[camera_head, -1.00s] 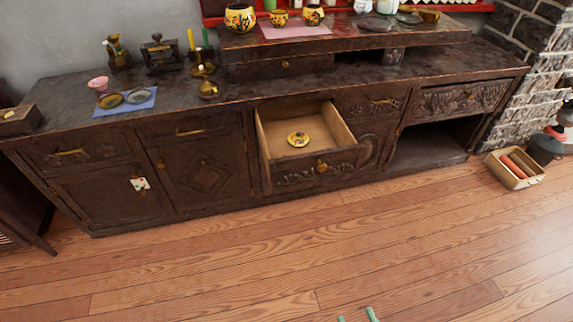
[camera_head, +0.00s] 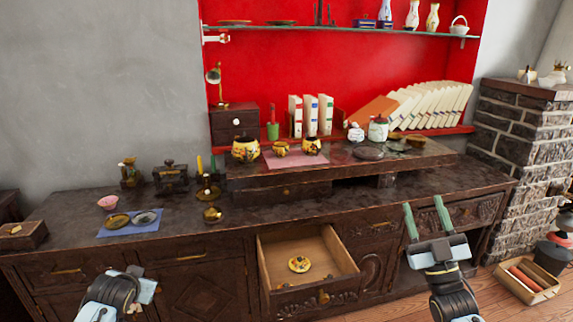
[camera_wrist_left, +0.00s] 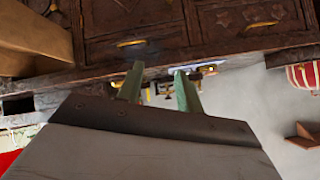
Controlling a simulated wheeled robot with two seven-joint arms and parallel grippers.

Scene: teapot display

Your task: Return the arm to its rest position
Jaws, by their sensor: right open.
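My right gripper (camera_head: 424,214) is raised at the lower right of the head view. Its two green fingers stand apart, pointing up, with nothing between them. It appears in front of the sideboard's right half. My left gripper (camera_head: 130,275) is at the lower left of the head view, its fingers hard to make out there. In the left wrist view its green fingers (camera_wrist_left: 159,88) stand apart with no object held between them.
The dark sideboard (camera_head: 60,223) has an open drawer (camera_head: 342,257) with a yellow patterned lid (camera_head: 299,264) inside. Yellow patterned pots (camera_head: 245,149) stand on the raised shelf. A box with orange rolls (camera_head: 530,290) is on the floor at right.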

